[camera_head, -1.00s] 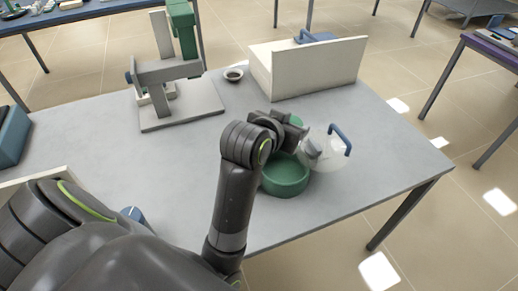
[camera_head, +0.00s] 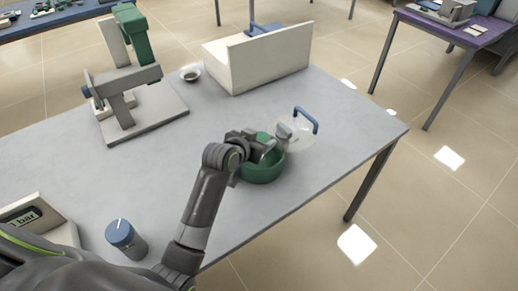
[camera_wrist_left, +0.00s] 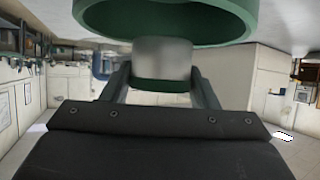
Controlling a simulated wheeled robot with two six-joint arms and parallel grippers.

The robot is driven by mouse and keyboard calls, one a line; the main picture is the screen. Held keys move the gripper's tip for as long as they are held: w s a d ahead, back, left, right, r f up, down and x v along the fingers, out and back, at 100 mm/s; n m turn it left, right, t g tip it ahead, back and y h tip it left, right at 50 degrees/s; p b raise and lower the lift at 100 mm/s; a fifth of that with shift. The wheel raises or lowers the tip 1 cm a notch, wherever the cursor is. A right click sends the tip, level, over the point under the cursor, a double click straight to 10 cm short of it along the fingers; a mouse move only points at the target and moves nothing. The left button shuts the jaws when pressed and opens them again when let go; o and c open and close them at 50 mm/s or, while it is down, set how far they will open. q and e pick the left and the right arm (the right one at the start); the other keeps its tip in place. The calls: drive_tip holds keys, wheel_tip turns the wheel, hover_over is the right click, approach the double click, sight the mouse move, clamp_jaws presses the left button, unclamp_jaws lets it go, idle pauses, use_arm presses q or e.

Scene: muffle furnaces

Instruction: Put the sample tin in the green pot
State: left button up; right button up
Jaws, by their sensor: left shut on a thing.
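The green pot (camera_head: 263,172) stands on the grey table near its right part, its top partly covered by my gripper. It shows close at the top of the left wrist view (camera_wrist_left: 165,38). My left gripper (camera_head: 276,143) is at the pot's top, shut on a small grey tin, the sample tin (camera_wrist_left: 162,58). The tin sits between the two fingers in the left wrist view, close to the pot's rim, with a dark green band at its edge. I cannot tell whether tin and pot touch. My right gripper is not in view.
A clear disc with a blue handle (camera_head: 307,119) is right behind the pot. A cream block-shaped unit (camera_head: 258,60) and a small bowl (camera_head: 190,72) stand at the back. A green-and-grey stand (camera_head: 140,90) is at left, a blue-topped cylinder (camera_head: 122,236) at front. The table middle is clear.

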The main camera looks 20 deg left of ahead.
use_arm(q)
drive_tip(key=shift+f, duration=1.75)
drive_tip(key=shift+f, duration=0.6)
drive_tip(key=o, duration=1)
drive_tip(key=shift+o, duration=0.2)
drive_tip(key=shift+r, duration=0.1)
drive_tip(key=shift+s+r, duration=0.1)
drive_tip(key=shift+r, duration=0.55)
drive_tip(key=v, duration=1.1)
drive_tip(key=shift+s, duration=0.4)
